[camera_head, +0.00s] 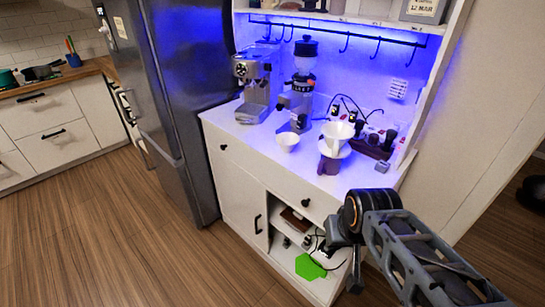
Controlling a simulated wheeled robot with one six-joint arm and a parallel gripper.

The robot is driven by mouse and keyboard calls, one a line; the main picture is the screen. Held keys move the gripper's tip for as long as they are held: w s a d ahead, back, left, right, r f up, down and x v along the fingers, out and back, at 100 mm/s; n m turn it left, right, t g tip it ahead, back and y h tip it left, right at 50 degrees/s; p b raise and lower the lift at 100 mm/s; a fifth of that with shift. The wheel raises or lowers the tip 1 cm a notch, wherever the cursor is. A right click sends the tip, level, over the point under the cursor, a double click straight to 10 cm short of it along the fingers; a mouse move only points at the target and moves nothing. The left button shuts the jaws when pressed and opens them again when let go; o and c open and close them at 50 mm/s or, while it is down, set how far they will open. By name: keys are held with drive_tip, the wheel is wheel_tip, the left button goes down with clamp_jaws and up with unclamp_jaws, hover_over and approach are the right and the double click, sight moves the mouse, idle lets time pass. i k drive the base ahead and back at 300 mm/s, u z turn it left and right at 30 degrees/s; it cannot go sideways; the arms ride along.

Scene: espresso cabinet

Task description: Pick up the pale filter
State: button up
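A pale, cone-shaped filter (338,134) stands on the right part of the white cabinet's counter. It sits in a pale wide-rimmed holder (334,150) above a dark brownish stand (328,166). A separate small white bowl or cup (288,142) stands to its left. My gripper (343,262) is in front of the cabinet, below counter height and apart from the filter. It points down and is partly hidden by the arm's dark joint. I see nothing held, but its finger opening is unclear.
An espresso machine (254,84) and a grinder (297,90) stand at the counter's left and back. Dark gadgets (378,140) crowd its right end. Hooks hang below a shelf. The cabinet's lower shelves are open, with a green hexagon (309,267). The counter's front strip is clear.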

sight(287, 141)
drive_tip(key=u, duration=0.4)
drive_tip(key=k, duration=0.95)
drive_tip(key=u, duration=1.05)
drive_tip(key=i, duration=1.95)
drive_tip(key=z, duration=0.75)
